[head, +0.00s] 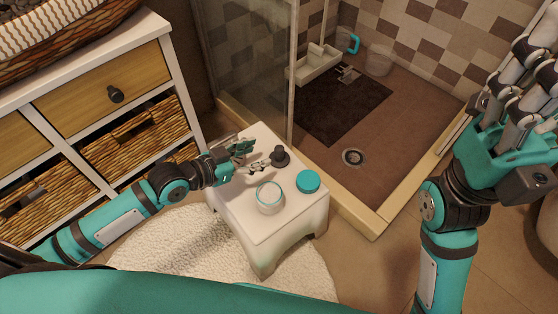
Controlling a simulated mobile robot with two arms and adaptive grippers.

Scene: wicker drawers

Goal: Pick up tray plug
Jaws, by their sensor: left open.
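The tray plug, a small black knob-shaped piece (280,156), stands on the white stool (262,227) near its back edge. My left gripper (257,157) is open just to the left of the plug, low over the stool top. Its fingers point toward the plug; I cannot tell whether they touch it. My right gripper (522,78) is raised at the upper right, close to the camera and far from the plug. I cannot tell whether its fingers are open or shut.
A glass jar (270,198) and a teal round lid (308,181) stand on the stool near the plug. The shower floor with its drain (352,157) lies behind a raised edge (395,203). Wicker drawers (139,132) stand at left; a rug (165,248) lies below.

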